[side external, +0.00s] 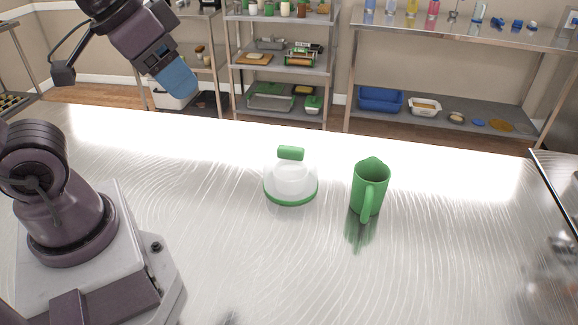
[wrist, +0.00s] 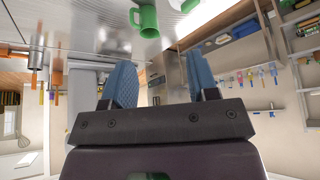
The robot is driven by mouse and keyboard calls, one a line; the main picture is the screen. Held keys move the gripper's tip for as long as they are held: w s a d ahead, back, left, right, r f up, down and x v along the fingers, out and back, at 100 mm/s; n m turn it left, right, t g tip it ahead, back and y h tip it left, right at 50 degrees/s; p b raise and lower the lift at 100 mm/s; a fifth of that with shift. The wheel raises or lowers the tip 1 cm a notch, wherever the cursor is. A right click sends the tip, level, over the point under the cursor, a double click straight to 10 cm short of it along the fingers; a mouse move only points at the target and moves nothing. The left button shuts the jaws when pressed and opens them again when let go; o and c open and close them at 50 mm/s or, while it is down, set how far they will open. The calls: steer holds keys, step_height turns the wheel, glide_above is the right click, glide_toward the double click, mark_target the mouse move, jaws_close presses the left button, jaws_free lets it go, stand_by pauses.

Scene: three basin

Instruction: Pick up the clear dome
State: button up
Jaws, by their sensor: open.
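The clear dome (side external: 291,178) stands upright on the steel table in the side external view. It has a green handle on top and a green ring around its base. My gripper (side external: 180,80) is up and to the left of the dome, well apart from it, with blue fingers. In the wrist view my gripper (wrist: 158,62) shows two blue fingers spread apart with nothing between them. I cannot make out the dome clearly in the wrist view.
A green mug (side external: 369,186) stands just right of the dome; it also shows in the wrist view (wrist: 146,21). The table around them is otherwise mostly clear. Shelves (side external: 279,68) with kitchen goods stand behind, and a metal-edged unit (side external: 556,205) is at the far right.

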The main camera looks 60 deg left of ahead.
steer(key=o, duration=0.7)
steer(key=w+d+f+g+h, duration=0.1)
steer(key=w+d+f+g, duration=0.15)
steer(key=d+f, duration=0.35)
steer(key=w+d+f+g+h, duration=0.1)
steer(key=w+d+f, duration=0.3)
steer(key=f, duration=0.3)
steer(key=n+t+y, duration=0.7)
steer(key=n+y, duration=0.2)
steer(key=y, duration=0.2)
glide_toward(290, 149)
steer(key=shift+t+y, duration=0.25)
steer(key=shift+y, duration=0.05)
steer(key=x, duration=0.9)
steer(key=shift+w+f, duration=0.2)
steer(key=shift+f, duration=0.25)
